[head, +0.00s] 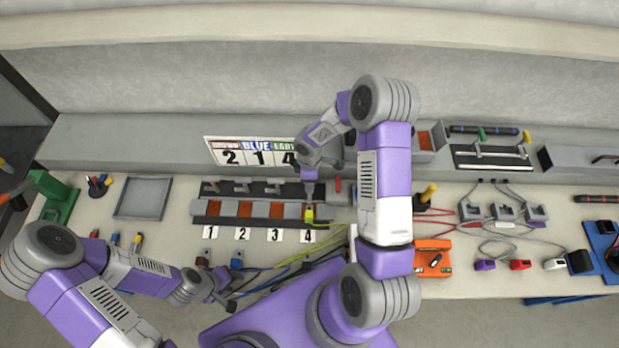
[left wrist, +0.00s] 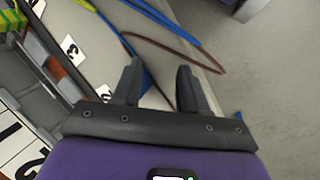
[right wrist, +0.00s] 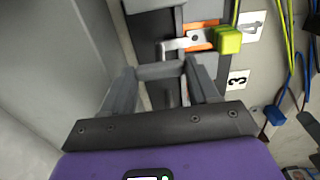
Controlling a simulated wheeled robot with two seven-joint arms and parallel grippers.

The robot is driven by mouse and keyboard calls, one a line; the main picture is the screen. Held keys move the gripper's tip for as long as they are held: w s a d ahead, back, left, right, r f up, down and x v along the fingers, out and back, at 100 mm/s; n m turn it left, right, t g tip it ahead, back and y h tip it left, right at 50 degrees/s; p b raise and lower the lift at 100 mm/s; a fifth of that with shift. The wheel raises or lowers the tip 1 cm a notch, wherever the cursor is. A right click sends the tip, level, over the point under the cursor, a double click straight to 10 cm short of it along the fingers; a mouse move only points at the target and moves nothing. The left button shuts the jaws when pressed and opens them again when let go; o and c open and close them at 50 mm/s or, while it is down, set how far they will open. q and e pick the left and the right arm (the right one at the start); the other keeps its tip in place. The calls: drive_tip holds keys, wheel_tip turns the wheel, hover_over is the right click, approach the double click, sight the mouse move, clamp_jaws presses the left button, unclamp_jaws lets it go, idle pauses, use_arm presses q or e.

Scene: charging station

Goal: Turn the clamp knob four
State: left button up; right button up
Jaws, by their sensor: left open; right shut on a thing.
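The clamp block (head: 258,223) is a dark rail with several orange-backed slots above cards numbered 1 to 4. A yellow-green cable end (head: 309,214) sits at slot four, and it also shows in the right wrist view (right wrist: 229,41). My right gripper (head: 309,186) comes down on the slot-four clamp. In the right wrist view, its fingers (right wrist: 165,78) are shut on the grey clamp knob (right wrist: 160,71), partly hidden between them. My left gripper (head: 222,299) is open and empty near the table's front edge; its spread fingers (left wrist: 158,85) show in the left wrist view.
A number board (head: 250,152) stands behind the block, partly covered by my right arm. Blue, brown and yellow-green cables (head: 282,270) lie in front. A grey tray (head: 144,198) stands left; an orange device (head: 433,259) lies right.

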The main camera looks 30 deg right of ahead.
drive_tip(key=o, duration=1.1)
drive_tip(key=shift+c, duration=0.2)
wheel_tip(320, 180, up, 8)
drive_tip(key=shift+f, duration=0.15)
